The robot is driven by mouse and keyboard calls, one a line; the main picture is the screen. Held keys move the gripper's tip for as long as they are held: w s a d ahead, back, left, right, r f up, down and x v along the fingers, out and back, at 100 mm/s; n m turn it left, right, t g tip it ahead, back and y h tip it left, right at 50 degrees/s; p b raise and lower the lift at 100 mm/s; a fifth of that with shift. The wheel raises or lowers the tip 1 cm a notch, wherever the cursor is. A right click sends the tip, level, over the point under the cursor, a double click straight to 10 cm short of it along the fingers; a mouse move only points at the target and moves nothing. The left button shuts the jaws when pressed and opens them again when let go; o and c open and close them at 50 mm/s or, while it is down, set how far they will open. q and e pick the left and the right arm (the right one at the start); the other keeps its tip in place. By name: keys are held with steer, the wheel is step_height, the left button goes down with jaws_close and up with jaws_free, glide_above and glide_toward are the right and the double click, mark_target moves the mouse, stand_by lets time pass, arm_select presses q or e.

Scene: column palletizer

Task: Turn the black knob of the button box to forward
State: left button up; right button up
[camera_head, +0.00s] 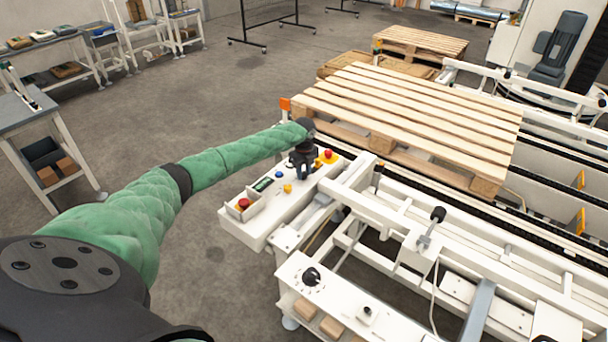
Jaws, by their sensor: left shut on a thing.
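The white button box (262,222) stands at the middle of the view, beside the conveyor frame. My left arm, in a green sleeve, reaches in from the left. My left gripper (301,170) points down at the far part of the box, shut on what appears to be the black knob. The gripper hides the knob, so its setting cannot be told. My right gripper is not in view.
A wooden pallet (410,110) lies on the conveyor behind the box. A nearer white panel (290,268) carries another black dial (312,277). White conveyor rails (400,212) fill the right. Workbenches (50,40) stand at the far left. The floor left of the box is clear.

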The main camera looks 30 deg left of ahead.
mark_target(304, 173)
arm_select(q)
steer(key=shift+r+m+b, duration=0.1)
steer(key=shift+m+b, duration=0.3)
steer(key=shift+m, duration=0.8)
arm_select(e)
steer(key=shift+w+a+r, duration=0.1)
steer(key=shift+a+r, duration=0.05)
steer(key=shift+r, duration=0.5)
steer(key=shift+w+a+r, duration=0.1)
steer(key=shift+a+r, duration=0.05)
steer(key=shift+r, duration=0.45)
arm_select(q)
steer(key=o, duration=1)
steer(key=shift+c, duration=0.2)
steer(key=shift+r, duration=0.1)
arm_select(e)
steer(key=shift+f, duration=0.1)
arm_select(q)
steer(key=shift+r+b, duration=0.3)
steer(key=shift+r, duration=0.1)
step_height(304, 173, up, 7)
steer(key=shift+f+b, duration=0.1)
steer(key=shift+b, duration=0.85)
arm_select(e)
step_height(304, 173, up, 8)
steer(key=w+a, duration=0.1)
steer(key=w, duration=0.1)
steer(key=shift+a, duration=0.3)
